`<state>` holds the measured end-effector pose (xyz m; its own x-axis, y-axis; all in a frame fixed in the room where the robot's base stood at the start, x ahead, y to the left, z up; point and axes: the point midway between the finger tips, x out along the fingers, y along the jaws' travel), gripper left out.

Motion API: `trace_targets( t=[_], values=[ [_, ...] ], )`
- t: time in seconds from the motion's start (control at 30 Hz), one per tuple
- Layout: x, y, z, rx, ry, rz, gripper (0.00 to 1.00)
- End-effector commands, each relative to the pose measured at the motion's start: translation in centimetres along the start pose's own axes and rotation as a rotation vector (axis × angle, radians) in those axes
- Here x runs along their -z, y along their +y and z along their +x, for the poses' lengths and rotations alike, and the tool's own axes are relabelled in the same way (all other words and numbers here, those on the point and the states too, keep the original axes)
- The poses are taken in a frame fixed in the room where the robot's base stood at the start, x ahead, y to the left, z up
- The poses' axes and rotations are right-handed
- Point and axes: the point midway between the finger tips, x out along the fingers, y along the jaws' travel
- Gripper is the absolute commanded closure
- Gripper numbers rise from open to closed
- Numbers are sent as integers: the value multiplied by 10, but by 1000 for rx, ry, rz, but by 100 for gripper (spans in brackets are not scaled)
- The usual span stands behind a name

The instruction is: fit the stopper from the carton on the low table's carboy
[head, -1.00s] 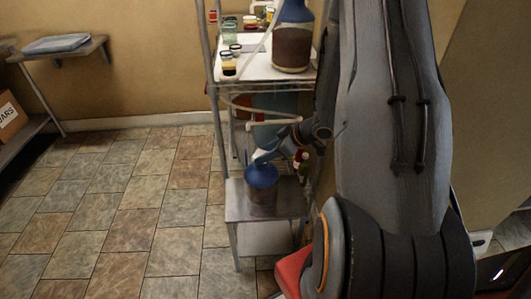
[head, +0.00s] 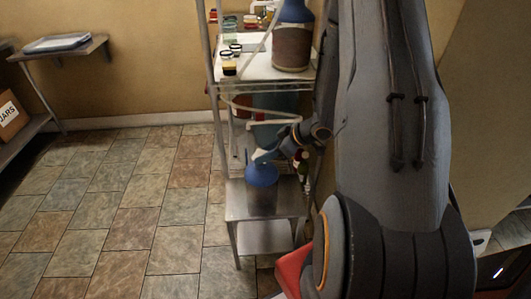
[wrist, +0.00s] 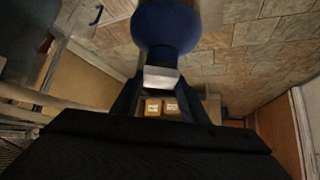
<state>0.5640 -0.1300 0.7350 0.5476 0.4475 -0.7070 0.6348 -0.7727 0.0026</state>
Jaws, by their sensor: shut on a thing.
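The blue carboy (head: 262,174) stands upright on the low metal table (head: 288,204). My gripper (head: 262,156) is at its top, reaching in from the right. In the wrist view, the carboy's rounded blue body (wrist: 165,24) fills the top middle. A pale, blocky piece, which looks like the stopper (wrist: 161,78), sits between my fingers, right against the carboy in the picture. My gripper (wrist: 160,92) is shut on it.
A wire rack stands behind, with a larger carboy (head: 292,45) and small jars (head: 228,63) on its upper shelf. Small bottles (head: 302,165) stand close behind my gripper. Two small labelled boxes (wrist: 153,107) show beyond my fingers. The tiled floor (head: 120,215) at left is clear.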

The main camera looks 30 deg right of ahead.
Motion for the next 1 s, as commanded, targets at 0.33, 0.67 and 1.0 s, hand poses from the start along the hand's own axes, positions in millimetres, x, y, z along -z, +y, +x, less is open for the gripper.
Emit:
trace_targets(
  t=[0.33,0.67,1.0],
  values=[
    [0,0,0,0,0,0,50],
    [0,0,0,0,0,1,30],
    [0,0,0,0,0,1,16]
  ],
)
